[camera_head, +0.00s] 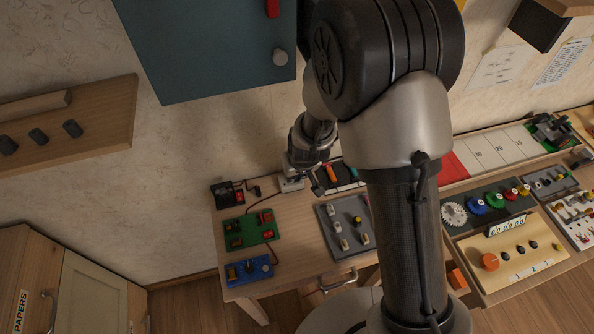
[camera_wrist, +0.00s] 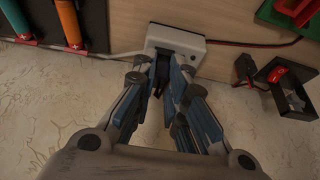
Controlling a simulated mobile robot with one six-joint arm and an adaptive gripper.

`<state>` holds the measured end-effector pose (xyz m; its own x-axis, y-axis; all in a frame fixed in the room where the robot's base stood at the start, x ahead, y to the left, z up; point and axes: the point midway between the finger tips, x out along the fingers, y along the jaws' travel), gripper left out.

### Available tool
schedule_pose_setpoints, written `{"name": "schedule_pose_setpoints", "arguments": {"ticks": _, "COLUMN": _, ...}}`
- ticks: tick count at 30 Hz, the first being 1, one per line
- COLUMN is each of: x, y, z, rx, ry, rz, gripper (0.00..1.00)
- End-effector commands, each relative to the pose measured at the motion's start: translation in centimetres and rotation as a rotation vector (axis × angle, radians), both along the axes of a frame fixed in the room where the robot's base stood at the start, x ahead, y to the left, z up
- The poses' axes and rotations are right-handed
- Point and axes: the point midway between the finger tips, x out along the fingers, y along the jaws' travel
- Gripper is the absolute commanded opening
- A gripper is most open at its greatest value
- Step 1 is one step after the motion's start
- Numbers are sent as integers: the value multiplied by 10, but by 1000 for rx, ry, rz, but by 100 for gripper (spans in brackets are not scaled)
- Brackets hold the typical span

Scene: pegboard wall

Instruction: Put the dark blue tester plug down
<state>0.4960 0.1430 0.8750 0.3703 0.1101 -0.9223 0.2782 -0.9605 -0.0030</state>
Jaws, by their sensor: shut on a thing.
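My gripper (camera_wrist: 162,84) is shut on a small dark piece, the dark blue tester plug (camera_wrist: 162,70), mostly hidden between the fingers. The fingertips are right at a white box (camera_wrist: 176,45) on the wooden table, and the plug overlaps its near edge. I cannot tell whether the plug is inside the box or only against it. In the head view my gripper (camera_head: 305,178) points down at the table's back edge, beside the white box (camera_head: 291,184), and the plug cannot be made out there.
A black switch box (camera_head: 227,192), a green board (camera_head: 250,230) and a blue board (camera_head: 248,270) stand to the left on the table. A grey board (camera_head: 340,232) lies to the right. A battery tray (camera_wrist: 75,25) is close to the white box. A teal cabinet (camera_head: 205,55) hangs above.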

Motion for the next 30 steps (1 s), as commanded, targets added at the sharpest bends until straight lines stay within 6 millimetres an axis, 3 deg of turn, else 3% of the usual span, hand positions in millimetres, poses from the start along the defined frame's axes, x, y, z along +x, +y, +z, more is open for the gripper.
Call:
{"name": "schedule_pose_setpoints", "arguments": {"ticks": 19, "x": -4, "y": -2, "z": -19, "rx": -4, "ry": 14, "rz": 0, "gripper": 0}}
{"name": "schedule_pose_setpoints", "arguments": {"ticks": 20, "x": -5, "y": -2, "z": -19, "rx": -4, "ry": 15, "rz": 0, "gripper": 14}}
{"name": "schedule_pose_setpoints", "arguments": {"ticks": 30, "x": -6, "y": -2, "z": -19, "rx": -5, "ry": 18, "rz": 0, "gripper": 33}}
